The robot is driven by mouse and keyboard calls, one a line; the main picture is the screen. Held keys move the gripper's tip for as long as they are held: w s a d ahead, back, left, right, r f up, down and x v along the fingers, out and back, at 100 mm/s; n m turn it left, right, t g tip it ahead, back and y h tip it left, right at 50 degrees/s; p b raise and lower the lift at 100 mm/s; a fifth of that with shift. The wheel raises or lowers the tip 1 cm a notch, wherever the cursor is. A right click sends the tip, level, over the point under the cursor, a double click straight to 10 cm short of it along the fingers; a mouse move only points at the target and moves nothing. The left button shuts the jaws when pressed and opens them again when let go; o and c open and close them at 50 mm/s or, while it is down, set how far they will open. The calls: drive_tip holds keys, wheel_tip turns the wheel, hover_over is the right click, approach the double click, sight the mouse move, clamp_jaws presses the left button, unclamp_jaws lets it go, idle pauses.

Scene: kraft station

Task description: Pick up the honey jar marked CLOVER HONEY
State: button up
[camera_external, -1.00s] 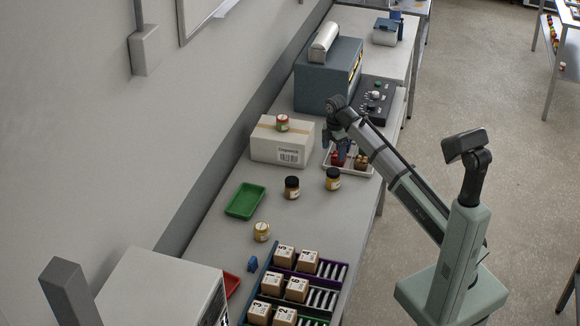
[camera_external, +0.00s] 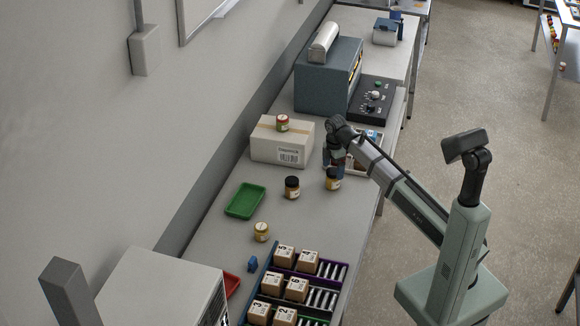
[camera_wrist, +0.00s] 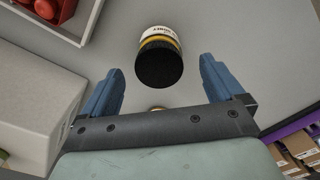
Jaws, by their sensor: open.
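A jar (camera_external: 333,184) with a black lid and a yellow and white label stands upright on the table, just below my gripper (camera_external: 334,165). In the wrist view the jar (camera_wrist: 160,60) lies ahead, between and a little beyond the fingertips of my open gripper (camera_wrist: 161,72). Its label is only partly visible, and I cannot read CLOVER on it. Nothing is held. Other jars are a dark one (camera_external: 292,187) to its left, a yellow one (camera_external: 262,231) nearer the front, and a red-lidded one (camera_external: 282,122) on a carton; their labels are too small to read.
The carton (camera_external: 282,145) stands behind and left. A green tray (camera_external: 245,201) lies left; a rack with several small boxes (camera_external: 296,289) is in front. Bare table lies around the jar.

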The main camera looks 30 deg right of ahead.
sight(333, 179)
drive_tip(key=shift+d+f, duration=0.1)
drive_tip(key=shift+f, duration=2.5)
drive_tip(key=shift+c, duration=0.3)
drive_tip(key=c, duration=1.3)
drive_tip(key=shift+r, duration=0.15)
drive_tip(key=shift+c, duration=0.2)
